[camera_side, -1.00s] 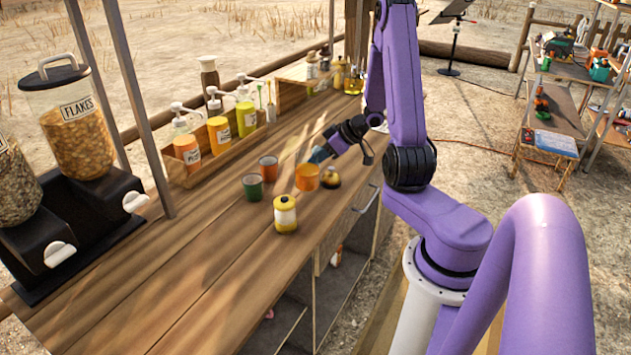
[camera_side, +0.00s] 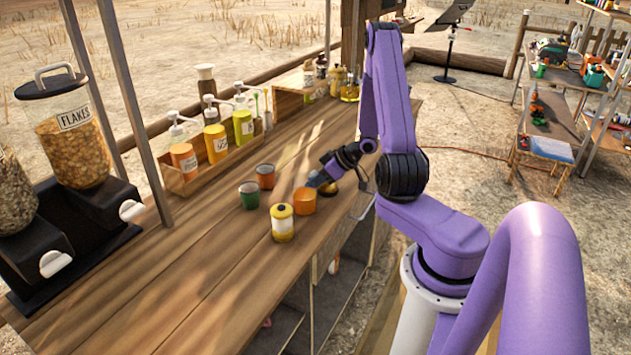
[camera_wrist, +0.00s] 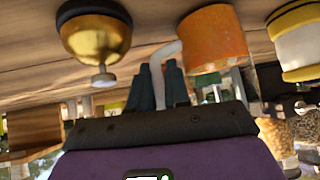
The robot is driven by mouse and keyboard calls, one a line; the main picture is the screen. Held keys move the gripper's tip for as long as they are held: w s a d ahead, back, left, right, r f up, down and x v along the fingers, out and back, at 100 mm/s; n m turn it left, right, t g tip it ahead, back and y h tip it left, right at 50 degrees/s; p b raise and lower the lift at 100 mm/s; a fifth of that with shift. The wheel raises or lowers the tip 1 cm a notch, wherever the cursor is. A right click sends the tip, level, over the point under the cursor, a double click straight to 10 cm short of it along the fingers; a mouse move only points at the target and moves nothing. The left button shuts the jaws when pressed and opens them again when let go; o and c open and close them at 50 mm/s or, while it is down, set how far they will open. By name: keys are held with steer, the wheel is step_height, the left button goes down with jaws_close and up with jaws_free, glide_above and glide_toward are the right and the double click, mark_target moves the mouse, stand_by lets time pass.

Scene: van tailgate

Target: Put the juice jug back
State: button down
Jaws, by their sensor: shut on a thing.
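The juice jug (camera_side: 303,202) is a small orange vessel near the counter's right edge. In the wrist view its orange side (camera_wrist: 212,40) and a pale curved handle show. My gripper (camera_side: 317,181) reaches down from the upper right. Its dark fingers (camera_wrist: 160,72) are shut on the handle, on the jug's right side in the side view. The jug looks upright and low at the counter; I cannot tell whether its base touches.
A brass bell (camera_side: 331,187) is close beside the fingers. A yellow-lidded jar (camera_side: 282,223) stands just left of the jug. A green cup (camera_side: 249,195) and a red cup (camera_side: 265,176) stand behind. The wooden counter (camera_side: 190,275) is clear at front left.

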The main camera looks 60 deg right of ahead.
steer(key=shift+f, duration=0.15)
steer(key=c, duration=1.1)
jaws_free()
